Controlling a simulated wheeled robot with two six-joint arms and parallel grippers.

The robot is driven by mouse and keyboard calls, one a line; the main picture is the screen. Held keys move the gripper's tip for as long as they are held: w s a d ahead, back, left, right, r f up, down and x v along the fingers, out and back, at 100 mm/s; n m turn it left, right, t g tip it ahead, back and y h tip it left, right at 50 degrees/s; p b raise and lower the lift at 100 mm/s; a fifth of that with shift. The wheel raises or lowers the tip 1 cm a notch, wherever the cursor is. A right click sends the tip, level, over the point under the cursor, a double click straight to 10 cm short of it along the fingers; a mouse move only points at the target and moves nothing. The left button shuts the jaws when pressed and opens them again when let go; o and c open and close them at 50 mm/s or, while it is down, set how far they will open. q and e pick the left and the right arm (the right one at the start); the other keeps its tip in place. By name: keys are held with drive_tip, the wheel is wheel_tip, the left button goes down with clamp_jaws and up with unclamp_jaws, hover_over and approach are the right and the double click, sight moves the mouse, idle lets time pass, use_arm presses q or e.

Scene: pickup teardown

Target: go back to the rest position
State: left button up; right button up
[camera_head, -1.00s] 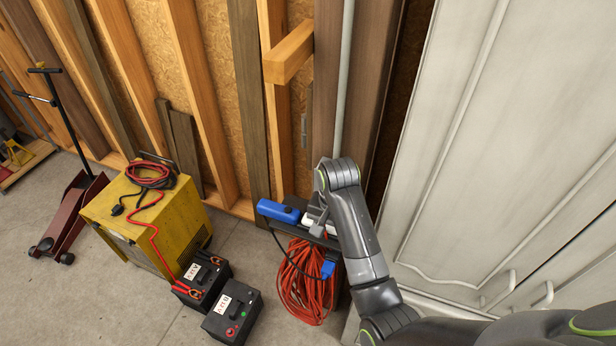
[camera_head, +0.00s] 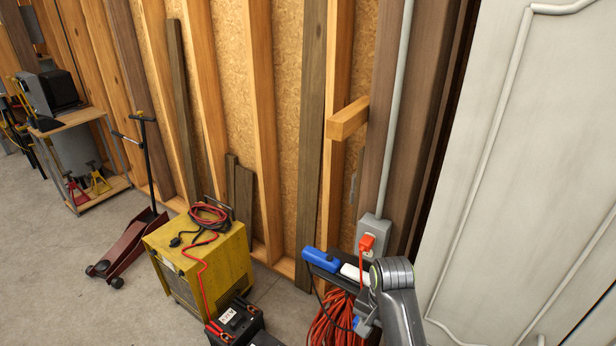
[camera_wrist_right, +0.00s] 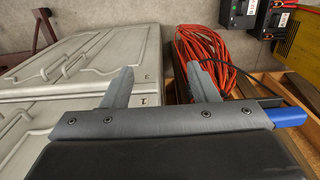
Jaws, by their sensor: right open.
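An orange plug (camera_head: 367,242) sits in a grey outlet box (camera_head: 373,231) on the wall post, just above my wrist. My left gripper is in neither view.
White panelled doors (camera_head: 530,150) stand close on the right. A yellow charger (camera_head: 200,262), a battery (camera_head: 238,324) and a red floor jack (camera_head: 125,248) stand left.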

drive_tip(key=s+d+f+n+b, duration=0.15)
drive_tip(key=s+f, duration=0.25)
drive_tip(key=f, duration=0.7)
drive_tip(key=s+d+f+n+b, duration=0.1)
drive_tip(key=s+d+f+b, duration=0.2)
drive_tip(key=f, duration=0.8)
drive_tip(key=s+d+f+n+b, duration=0.1)
drive_tip(key=s+d+f, duration=0.2)
drive_tip(key=s+f, duration=0.55)
use_arm(q)
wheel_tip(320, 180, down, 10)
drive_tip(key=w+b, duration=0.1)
drive_tip(key=b, duration=0.3)
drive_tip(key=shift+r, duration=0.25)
use_arm(e)
drive_tip(key=s+d+f+n, duration=0.1)
drive_tip(key=s+d+f, duration=0.3)
drive_tip(key=s+f, duration=0.6)
drive_tip(key=s+d+f+n+t+h, duration=0.1)
drive_tip(key=s+d+f, duration=0.3)
drive_tip(key=s+f, duration=0.5)
drive_tip(key=s+n, duration=0.1)
drive_tip(key=s, duration=0.6)
drive_tip(key=shift+s+f, duration=0.15)
drive_tip(key=shift+f, duration=0.2)
